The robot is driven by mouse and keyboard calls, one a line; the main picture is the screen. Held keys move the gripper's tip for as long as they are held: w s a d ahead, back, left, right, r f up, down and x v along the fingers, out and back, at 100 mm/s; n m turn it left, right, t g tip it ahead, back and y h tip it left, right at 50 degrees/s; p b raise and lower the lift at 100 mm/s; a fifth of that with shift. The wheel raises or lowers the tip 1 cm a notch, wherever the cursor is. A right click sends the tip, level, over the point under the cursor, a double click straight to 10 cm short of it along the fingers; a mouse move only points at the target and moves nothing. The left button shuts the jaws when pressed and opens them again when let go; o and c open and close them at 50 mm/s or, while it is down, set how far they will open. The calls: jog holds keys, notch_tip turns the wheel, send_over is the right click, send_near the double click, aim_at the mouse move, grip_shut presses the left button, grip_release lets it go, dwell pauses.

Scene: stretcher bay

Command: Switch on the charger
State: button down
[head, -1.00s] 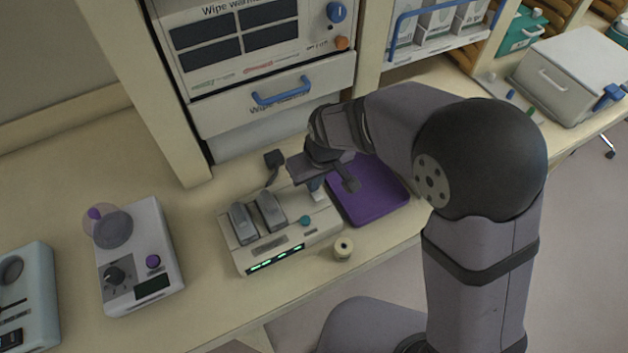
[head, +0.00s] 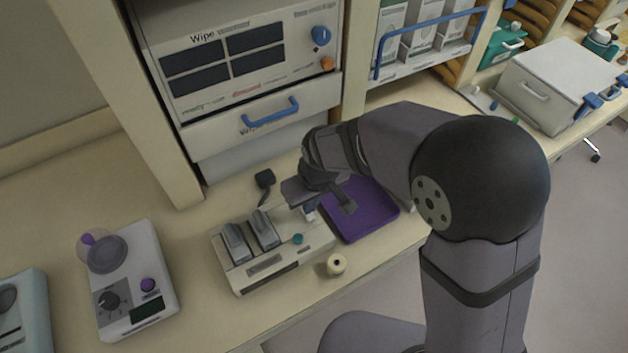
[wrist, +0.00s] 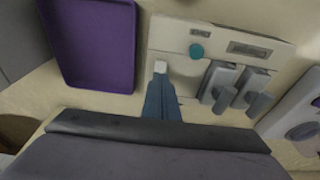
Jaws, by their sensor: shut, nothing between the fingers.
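The charger (head: 318,243) is a cream box on the counter with two grey battery packs (head: 264,228) standing in it and a round teal button (head: 298,239) on top. Its front strip (head: 270,279) is dark. My gripper (head: 309,209) is over the back right part of the charger, shut and empty. In the wrist view my closed fingers (wrist: 160,85) reach to a small white switch piece (wrist: 160,67) on the charger, beside the teal button (wrist: 196,51). Whether the fingertips touch the switch I cannot tell. In the head view my wrist hides part of this spot.
A purple tray (head: 372,222) lies right beside the charger. A small cream spool (head: 336,264) stands in front, and a black plug-like piece (head: 265,179) lies behind. A grey device with a dial (head: 150,262) stands at the left. The wipe warmer cabinet (head: 245,75) rises behind.

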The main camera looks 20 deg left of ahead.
jog(key=r, duration=0.1)
jog(key=r+p, duration=0.2)
jog(key=shift+s+d, duration=0.2)
jog(key=shift+s, duration=0.05)
jog(key=shift+r+b, duration=0.4)
jog(key=shift+b, duration=0.4)
notch_tip(320, 180, up, 8)
jog(key=b, duration=0.2)
send_over(311, 218)
jog(key=s+d, duration=0.1)
jog(key=shift+s+d+r, duration=0.15)
jog(key=shift+s+d, duration=0.05)
jog(key=a+b, duration=0.1)
jog(key=b, duration=0.2)
jog(key=shift+w+r, duration=0.15)
jog(key=shift+w, duration=0.25)
